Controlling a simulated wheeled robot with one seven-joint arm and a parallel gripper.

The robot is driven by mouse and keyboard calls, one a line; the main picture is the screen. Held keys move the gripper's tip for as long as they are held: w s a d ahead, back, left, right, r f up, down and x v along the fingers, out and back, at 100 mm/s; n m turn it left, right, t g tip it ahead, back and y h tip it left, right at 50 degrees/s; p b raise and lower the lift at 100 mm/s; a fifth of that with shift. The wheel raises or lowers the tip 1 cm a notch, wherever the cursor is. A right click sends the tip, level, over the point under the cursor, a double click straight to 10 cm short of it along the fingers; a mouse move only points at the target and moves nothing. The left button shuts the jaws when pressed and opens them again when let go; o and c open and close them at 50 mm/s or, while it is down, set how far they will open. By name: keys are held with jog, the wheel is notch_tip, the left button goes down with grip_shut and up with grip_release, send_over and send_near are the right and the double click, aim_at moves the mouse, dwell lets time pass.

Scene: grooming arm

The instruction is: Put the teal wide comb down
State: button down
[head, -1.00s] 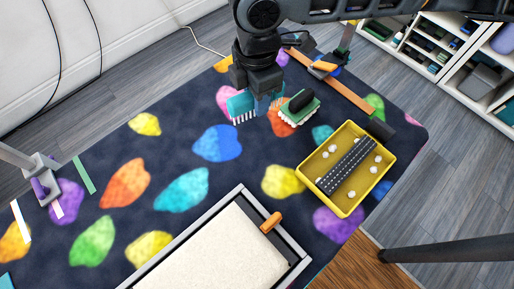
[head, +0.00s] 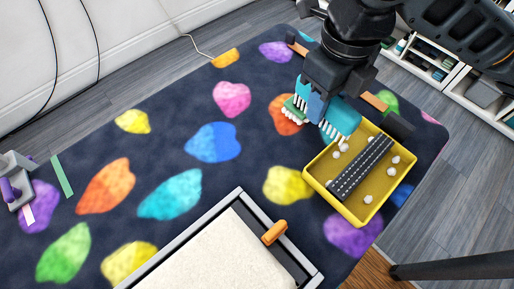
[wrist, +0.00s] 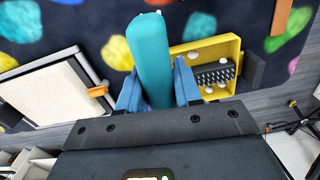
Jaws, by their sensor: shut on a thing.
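The teal wide comb (head: 344,115) with pale teeth is in my gripper (head: 318,106), just behind the far-left edge of the yellow tray in the head view. In the wrist view the blue fingers of my gripper (wrist: 158,88) are shut on the comb's thick teal body (wrist: 148,45), one on each side. The teeth point down in the head view. Whether the comb touches anything below cannot be told. A green brush (head: 293,110) with white bristles shows beside the comb, partly hidden by my gripper.
The yellow tray (head: 373,215) holds a dark studded strip (head: 360,168) and several white balls. A grey-framed box with a cream pad (head: 215,250) and orange knob (head: 274,232) stands in front. The dark patterned mat (head: 240,185) is clear in the middle. Shelves (head: 450,70) stand back right.

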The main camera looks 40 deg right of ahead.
jog(key=shift+s+d+n, duration=0.1)
jog(key=shift+s+n, duration=0.05)
jog(key=shift+n, duration=0.15)
jog(key=shift+f, duration=0.2)
jog(key=w+a+f, duration=0.4)
jog(key=w+a, duration=0.1)
jog(key=w+a+f+b, duration=0.1)
jog(key=w+a+f, duration=0.1)
jog(key=w, duration=0.1)
jog(key=shift+w+a+f, duration=0.2)
jog(key=shift+a+f, duration=0.1)
jog(key=shift+a, duration=0.05)
jog(key=shift+f, duration=2)
jog(key=shift+f+b, duration=0.2)
jog(key=shift+b, duration=0.2)
jog(key=c, duration=0.8)
grip_release()
jog(key=shift+r, duration=0.15)
